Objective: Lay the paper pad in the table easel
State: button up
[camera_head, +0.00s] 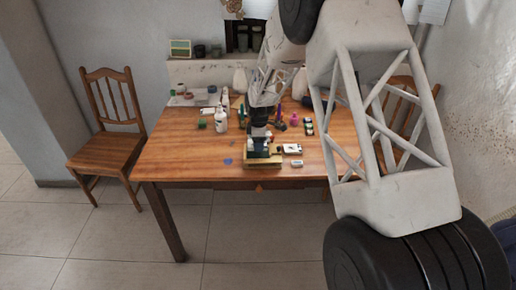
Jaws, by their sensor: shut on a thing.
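My gripper (260,145) points down at the front middle of the wooden table. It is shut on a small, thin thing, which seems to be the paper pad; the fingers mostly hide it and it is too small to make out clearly. A light tan wooden piece (263,162), which looks like the table easel, lies right under and in front of the fingers near the table's front edge. I cannot tell whether the held thing touches it.
A white item (291,149) and a small white block (297,163) lie just right of the easel. A white bottle (220,119) stands to the left, and a pink item (294,119) behind. The table's left part (175,150) is clear. A wooden chair (108,125) stands left.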

jog(key=shift+w, duration=0.1)
jog(key=shift+w+a+f, duration=0.1)
jog(key=shift+w, duration=0.35)
jog(key=shift+s+f, duration=0.1)
jog(key=shift+f, duration=1.6)
jog(key=shift+f, duration=0.1)
jog(key=o, duration=0.9)
notch_tip(320, 180, up, 12)
jog(key=shift+r, duration=0.1)
